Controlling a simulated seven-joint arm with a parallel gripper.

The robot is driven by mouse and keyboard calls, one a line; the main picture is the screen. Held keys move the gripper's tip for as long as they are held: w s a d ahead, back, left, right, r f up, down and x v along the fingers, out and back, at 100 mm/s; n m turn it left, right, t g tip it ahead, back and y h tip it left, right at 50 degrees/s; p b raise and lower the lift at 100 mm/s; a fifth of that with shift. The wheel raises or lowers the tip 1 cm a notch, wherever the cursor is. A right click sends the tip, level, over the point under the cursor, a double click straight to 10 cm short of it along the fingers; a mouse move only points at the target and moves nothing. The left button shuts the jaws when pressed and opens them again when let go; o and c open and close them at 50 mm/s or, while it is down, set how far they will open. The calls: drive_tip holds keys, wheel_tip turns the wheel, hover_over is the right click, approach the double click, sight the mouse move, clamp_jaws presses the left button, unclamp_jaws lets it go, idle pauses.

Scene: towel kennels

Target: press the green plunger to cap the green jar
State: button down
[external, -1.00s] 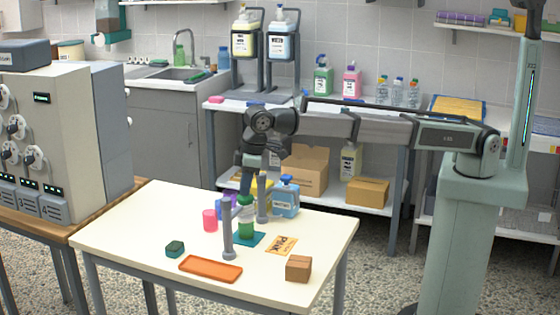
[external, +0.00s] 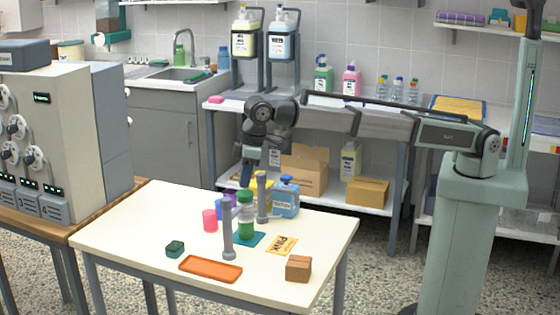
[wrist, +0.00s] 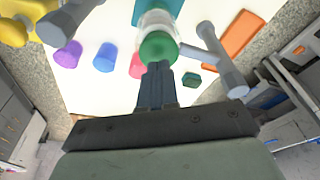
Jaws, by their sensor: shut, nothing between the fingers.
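The green jar (external: 246,226) stands upright on a teal pad (external: 256,240) on the white table, with a pale, clear-looking band above its green lower part. A round green top (external: 246,196), apparently the plunger or cap, sits on it; how far down it sits I cannot tell. In the wrist view the green top (wrist: 158,47) lies just beyond my gripper (wrist: 158,68). My gripper (external: 245,183) is shut and empty, pointing down just above and slightly behind the green top. Whether it touches the top is unclear.
Two grey posts (external: 227,230) (external: 263,198) flank the jar closely. A pink cup (external: 210,220), purple cup and blue bottle (external: 286,197) stand nearby. An orange tray (external: 211,269), a dark green block (external: 175,249), a brown box (external: 298,268) and a yellow card (external: 282,245) lie nearer the front.

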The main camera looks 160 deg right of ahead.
idle(0.4)
drive_tip(key=v, duration=0.4)
drive_tip(key=d+v, duration=0.1)
drive_tip(key=v, duration=0.1)
drive_tip(key=shift+w, duration=0.3)
idle(0.4)
